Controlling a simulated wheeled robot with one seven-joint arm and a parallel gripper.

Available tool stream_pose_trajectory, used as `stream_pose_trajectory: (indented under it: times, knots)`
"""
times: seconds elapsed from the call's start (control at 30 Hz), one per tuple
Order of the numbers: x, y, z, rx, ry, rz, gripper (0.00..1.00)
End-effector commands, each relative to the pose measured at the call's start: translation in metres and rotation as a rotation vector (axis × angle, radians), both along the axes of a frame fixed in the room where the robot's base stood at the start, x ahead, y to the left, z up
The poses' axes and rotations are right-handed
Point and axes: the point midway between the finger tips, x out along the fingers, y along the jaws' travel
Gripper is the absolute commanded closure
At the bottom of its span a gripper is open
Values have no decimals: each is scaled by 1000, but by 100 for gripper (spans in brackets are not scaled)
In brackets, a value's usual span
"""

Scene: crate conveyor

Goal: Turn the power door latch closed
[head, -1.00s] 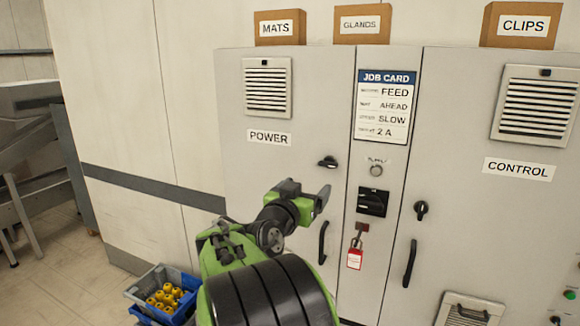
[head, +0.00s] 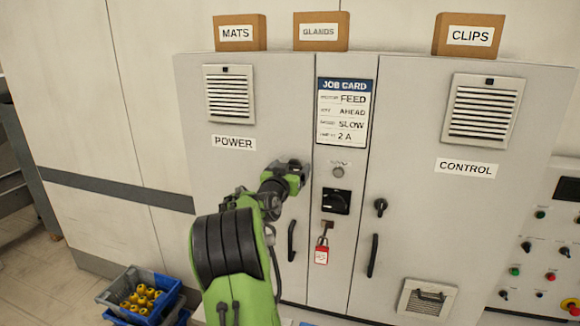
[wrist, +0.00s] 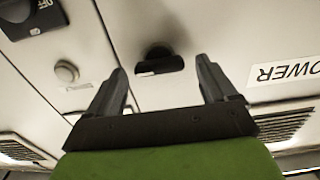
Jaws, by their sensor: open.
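The POWER door (head: 215,170) is the left cabinet door, flush with the cabinet. Its latch is a black handle hidden behind my gripper (head: 298,172) in the head view. In the wrist view, which is upside down, the latch (wrist: 160,64) lies roughly level across the picture, a little beyond my fingertips. My gripper is open, its two fingers (wrist: 161,66) on either side of the latch. Whether a finger touches the latch I cannot tell. The POWER label (head: 234,142) is left of my gripper.
Right of the latch are a black rotary switch (head: 336,201) and a red padlock (head: 321,250). The CONTROL door (head: 460,220) has an upright black latch (head: 381,207). A door handle (head: 292,240) is just below my gripper.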

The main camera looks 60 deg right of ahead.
Motion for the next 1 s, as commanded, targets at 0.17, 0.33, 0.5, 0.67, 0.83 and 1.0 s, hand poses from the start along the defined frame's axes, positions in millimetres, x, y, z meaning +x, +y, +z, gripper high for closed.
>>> stream_pose_trajectory:
  times: [0.17,0.33,0.5,0.67,0.83,1.0]
  knots:
    - [0,1,-1,0,0,0,23]
    - [0,1,-1,0,0,0,49]
    - [0,1,-1,0,0,0,71]
    - [0,1,-1,-2,10,1,71]
    - [1,1,-2,-10,58,1,71]
    - [1,1,-3,-26,159,1,71]
